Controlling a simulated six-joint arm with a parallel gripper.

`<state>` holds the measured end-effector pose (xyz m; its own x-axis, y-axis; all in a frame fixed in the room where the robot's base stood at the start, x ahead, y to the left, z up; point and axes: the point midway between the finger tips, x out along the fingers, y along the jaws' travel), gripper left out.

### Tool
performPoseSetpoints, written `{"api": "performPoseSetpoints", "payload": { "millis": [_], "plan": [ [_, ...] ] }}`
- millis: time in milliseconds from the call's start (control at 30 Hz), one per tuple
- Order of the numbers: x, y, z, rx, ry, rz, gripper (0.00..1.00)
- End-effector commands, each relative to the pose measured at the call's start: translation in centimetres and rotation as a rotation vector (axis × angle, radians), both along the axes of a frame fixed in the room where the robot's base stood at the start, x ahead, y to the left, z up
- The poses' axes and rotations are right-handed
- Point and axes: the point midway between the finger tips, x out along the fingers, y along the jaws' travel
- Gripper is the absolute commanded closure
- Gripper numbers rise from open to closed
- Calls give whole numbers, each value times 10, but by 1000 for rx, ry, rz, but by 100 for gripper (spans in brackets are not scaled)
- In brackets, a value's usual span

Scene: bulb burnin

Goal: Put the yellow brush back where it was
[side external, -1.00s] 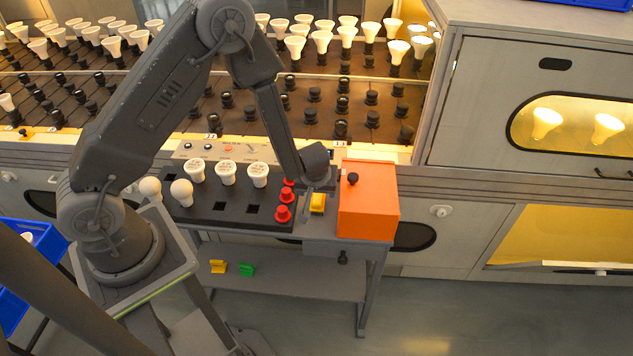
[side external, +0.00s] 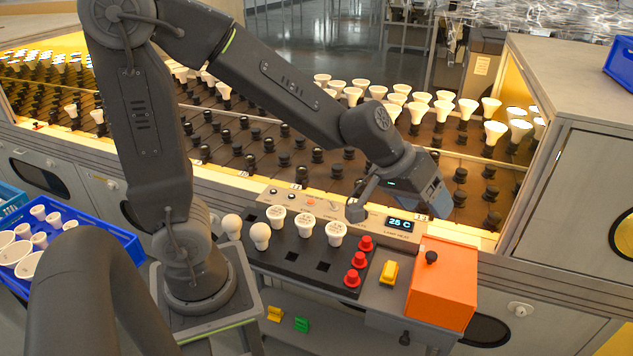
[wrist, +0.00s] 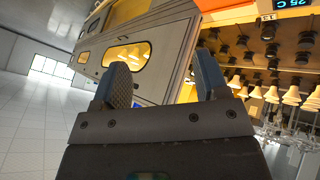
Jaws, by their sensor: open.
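A yellow block-shaped item (side external: 389,272), possibly the brush, lies on the bench top between the red knobs and the orange box. A second small yellow item (side external: 275,314) sits on the lower shelf beside a green one (side external: 302,324). I cannot tell for certain which is the brush. My gripper (side external: 436,196) is raised above the back of the bench, near the bulb rack's front edge, apart from both yellow items. In the wrist view its two fingers (wrist: 163,75) are apart with nothing between them.
The orange box (side external: 443,284) with a black knob stands right of the bench-top yellow item. A black tray (side external: 310,254) holds several bulbs, with red knobs (side external: 359,259) at its right. A panel display (side external: 400,224) reads 25 C. The rack (side external: 270,150) of sockets and bulbs lies behind.

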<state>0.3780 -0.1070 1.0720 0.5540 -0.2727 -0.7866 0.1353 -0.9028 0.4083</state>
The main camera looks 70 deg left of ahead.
Motion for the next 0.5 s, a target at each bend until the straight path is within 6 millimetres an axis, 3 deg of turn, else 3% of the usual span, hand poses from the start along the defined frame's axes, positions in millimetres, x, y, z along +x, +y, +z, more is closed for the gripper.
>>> {"api": "performPoseSetpoints", "payload": {
  "millis": [33, 200, 333, 500],
  "plan": [
    [-20, 0, 20, 17, -19, -50, 33],
    [-91, 12, 48, 150, -4, -172, 33],
    [-136, 31, 52, 276, 27, -188, 33],
    [-168, 53, 52, 390, 61, -163, 33]
  ]
}}
